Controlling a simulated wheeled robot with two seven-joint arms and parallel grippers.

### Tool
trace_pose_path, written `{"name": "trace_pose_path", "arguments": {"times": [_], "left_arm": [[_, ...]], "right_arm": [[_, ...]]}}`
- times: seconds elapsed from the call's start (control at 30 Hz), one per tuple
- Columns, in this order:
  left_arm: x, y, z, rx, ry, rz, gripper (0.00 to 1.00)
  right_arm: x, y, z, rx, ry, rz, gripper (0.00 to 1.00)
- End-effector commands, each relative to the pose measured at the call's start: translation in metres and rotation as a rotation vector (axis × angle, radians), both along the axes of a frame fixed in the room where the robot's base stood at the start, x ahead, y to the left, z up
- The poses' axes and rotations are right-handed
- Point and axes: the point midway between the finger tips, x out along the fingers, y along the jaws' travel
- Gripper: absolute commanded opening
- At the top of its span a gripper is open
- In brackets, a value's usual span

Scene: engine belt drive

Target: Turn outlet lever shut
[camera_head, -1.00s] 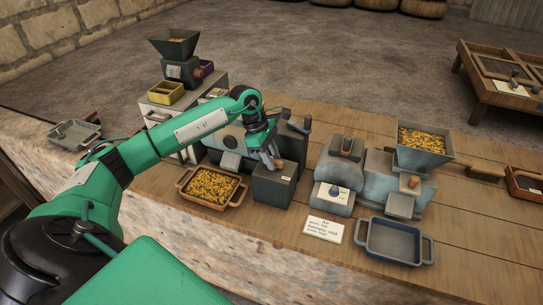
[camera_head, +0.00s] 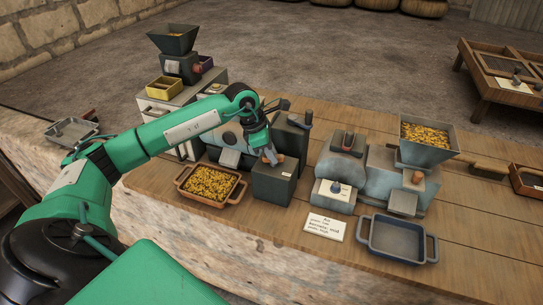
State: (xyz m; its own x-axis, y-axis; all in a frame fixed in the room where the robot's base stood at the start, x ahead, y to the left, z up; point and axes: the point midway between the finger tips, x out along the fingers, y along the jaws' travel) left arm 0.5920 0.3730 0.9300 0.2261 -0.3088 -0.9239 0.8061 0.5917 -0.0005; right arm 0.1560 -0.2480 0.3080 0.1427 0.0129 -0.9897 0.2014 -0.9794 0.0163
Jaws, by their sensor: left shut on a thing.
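The left-hand machine on the wooden bench has a dark grey box (camera_head: 274,187) at its front. A small brown lever (camera_head: 279,159) shows at the top of this box. My left gripper (camera_head: 269,157) points down there and is shut on what looks like this lever; the fingers and arm hide part of it, so its exact angle is unclear. An orange-handled tray (camera_head: 209,185) full of yellow grain stands just left of the box. My right gripper is not in view.
A second blue-grey machine (camera_head: 385,178) with a grain-filled hopper (camera_head: 426,140) stands to the right. An empty blue tray (camera_head: 396,240) and a white card (camera_head: 325,226) lie in front of it. A small mill (camera_head: 175,55) stands behind my arm.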

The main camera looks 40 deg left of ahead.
Motion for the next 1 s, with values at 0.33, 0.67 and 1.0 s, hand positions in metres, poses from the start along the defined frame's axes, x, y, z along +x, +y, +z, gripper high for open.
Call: {"name": "trace_pose_path", "arguments": {"times": [0.33, 0.67, 1.0], "left_arm": [[-0.001, -0.001, -0.002, -0.001, -0.006, 0.327, 0.0], [-0.001, -0.003, -0.001, -0.001, -0.006, 0.64, 0.0], [-0.001, -0.005, -0.001, -0.002, -0.004, 0.938, 0.0]], "right_arm": [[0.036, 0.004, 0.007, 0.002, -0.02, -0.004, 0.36], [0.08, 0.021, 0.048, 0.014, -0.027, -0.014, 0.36], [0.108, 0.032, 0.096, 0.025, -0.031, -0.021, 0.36]]}}
